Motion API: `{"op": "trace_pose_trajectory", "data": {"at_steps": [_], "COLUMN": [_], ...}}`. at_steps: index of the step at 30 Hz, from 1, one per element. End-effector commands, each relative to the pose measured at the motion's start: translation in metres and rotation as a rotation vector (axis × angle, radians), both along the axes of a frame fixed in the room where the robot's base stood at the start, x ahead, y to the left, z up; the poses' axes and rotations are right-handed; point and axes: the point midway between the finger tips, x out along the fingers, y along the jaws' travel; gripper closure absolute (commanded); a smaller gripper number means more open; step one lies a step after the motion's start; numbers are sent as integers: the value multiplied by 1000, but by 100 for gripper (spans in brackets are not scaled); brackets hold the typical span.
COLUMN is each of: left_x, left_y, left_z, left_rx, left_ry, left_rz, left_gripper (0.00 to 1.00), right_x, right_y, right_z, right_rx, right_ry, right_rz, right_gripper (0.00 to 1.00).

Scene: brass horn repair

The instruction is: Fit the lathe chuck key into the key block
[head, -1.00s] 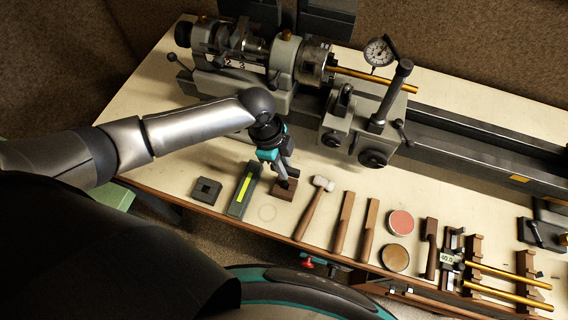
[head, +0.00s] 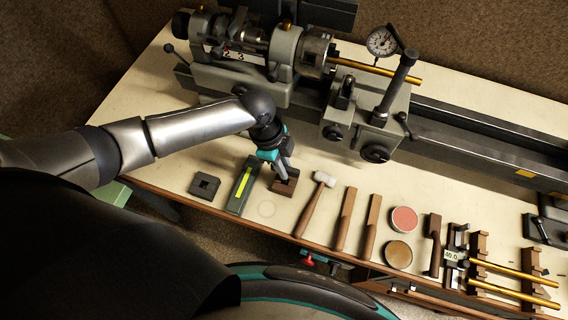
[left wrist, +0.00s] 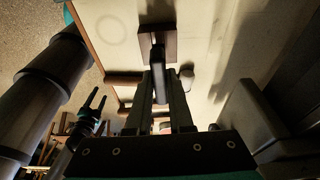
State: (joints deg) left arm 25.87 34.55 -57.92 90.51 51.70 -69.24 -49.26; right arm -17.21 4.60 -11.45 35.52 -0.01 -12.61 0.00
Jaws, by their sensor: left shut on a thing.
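My left gripper (head: 284,172) is shut on the chuck key, a small dark piece (left wrist: 158,72) between its fingers. It points down at a small brown block (head: 289,189), which I take to be the key block, near the front edge of the bench. In the left wrist view the dark key overlaps the brown block (left wrist: 171,45). The fingers hide much of the key, and I cannot tell whether its end is in the block or just above it.
A dark square block with a square hole (head: 205,186) and a green level (head: 241,186) lie left of the brown block. The lathe (head: 285,50) stands behind. Bare bench lies left of the lathe.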

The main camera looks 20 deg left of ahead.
Motion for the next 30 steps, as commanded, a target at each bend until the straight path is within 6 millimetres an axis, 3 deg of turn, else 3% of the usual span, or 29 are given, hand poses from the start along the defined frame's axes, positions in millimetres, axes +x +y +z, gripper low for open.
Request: {"op": "trace_pose_trajectory", "data": {"at_steps": [1, 2, 11, 22, 26, 30], "left_x": [0, 0, 0, 0, 1, 2], "left_y": [0, 0, 0, 2, 6, 14], "left_z": [-2, -2, -1, 6, 23, 53], "left_rx": [-1, -1, -1, 0, 1, 1], "left_ry": [0, 0, 0, -1, -2, -5], "left_rz": [0, 0, -1, -2, 0, -1], "left_gripper": [100, 78, 46, 46, 46, 46], "right_x": [0, 0, 0, 0, 0, 0], "right_y": [0, 0, 0, 0, 0, 0], "right_z": [-2, -1, -1, 0, 2, 3], "right_rx": [0, 0, 0, 0, 0, 0], "right_ry": [0, 0, 0, 0, 0, 0], "right_rz": [0, 0, 0, 0, 0, 0], "right_gripper": [37, 37, 37, 37, 37, 37]}}
